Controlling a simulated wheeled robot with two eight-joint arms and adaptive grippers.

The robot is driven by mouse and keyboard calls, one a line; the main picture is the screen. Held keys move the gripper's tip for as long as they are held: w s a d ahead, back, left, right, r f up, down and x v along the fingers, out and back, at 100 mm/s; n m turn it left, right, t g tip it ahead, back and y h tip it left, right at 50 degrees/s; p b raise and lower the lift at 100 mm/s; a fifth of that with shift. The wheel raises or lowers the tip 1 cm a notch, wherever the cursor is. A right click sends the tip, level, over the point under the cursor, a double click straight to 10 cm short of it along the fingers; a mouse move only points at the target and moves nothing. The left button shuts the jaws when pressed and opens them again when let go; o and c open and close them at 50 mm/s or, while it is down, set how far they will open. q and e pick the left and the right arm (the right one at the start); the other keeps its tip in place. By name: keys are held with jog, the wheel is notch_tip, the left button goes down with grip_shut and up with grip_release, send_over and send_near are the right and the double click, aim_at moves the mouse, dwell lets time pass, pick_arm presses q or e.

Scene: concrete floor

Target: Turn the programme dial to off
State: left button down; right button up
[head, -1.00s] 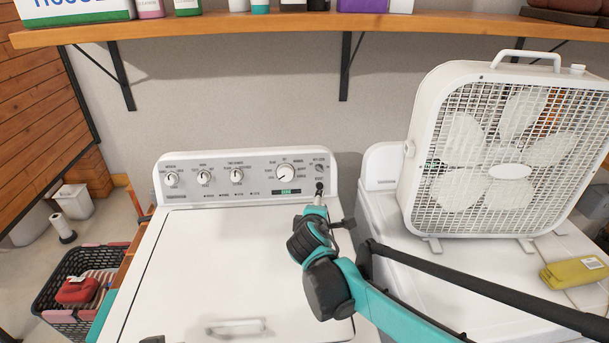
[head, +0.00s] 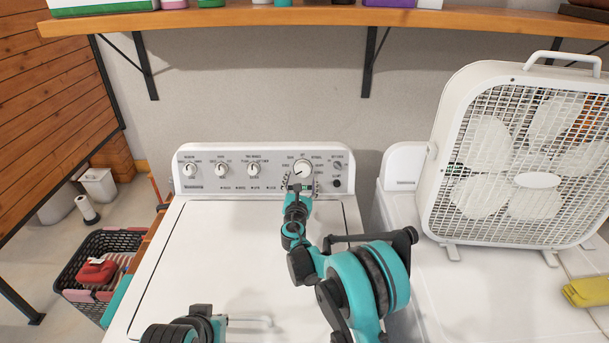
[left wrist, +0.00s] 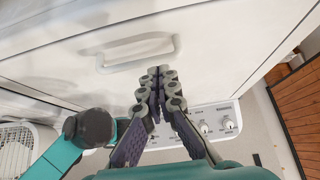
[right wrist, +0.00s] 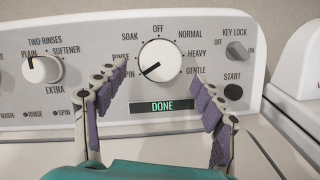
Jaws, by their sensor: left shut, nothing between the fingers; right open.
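The programme dial (head: 302,170) is a round white knob on the washer's grey control panel. In the right wrist view the dial (right wrist: 160,60) has its black mark pointing lower left, towards SPIN; OFF is printed above it. My right gripper (head: 300,188) is open in front of the dial, its fingers (right wrist: 156,76) spread to either side of and below the knob in that view. I cannot tell whether they touch it. My left gripper (left wrist: 159,76) is shut and empty above the washer's white lid.
A green DONE display (right wrist: 163,106) sits below the dial. The START button (head: 337,183) and key lock knob (head: 338,165) are to its right, with more knobs (head: 222,170) to its left. A box fan (head: 520,160) stands to the right, and a shelf (head: 300,18) runs above.

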aim_at(302, 173)
pick_arm(q)
jog(key=shift+f+b, duration=0.35)
jog(key=shift+f, duration=0.15)
pick_arm(e)
jog(key=shift+w+d, duration=0.2)
jog(key=shift+w, duration=2.05)
jog(key=c, duration=1.2)
jog(key=shift+o, duration=0.2)
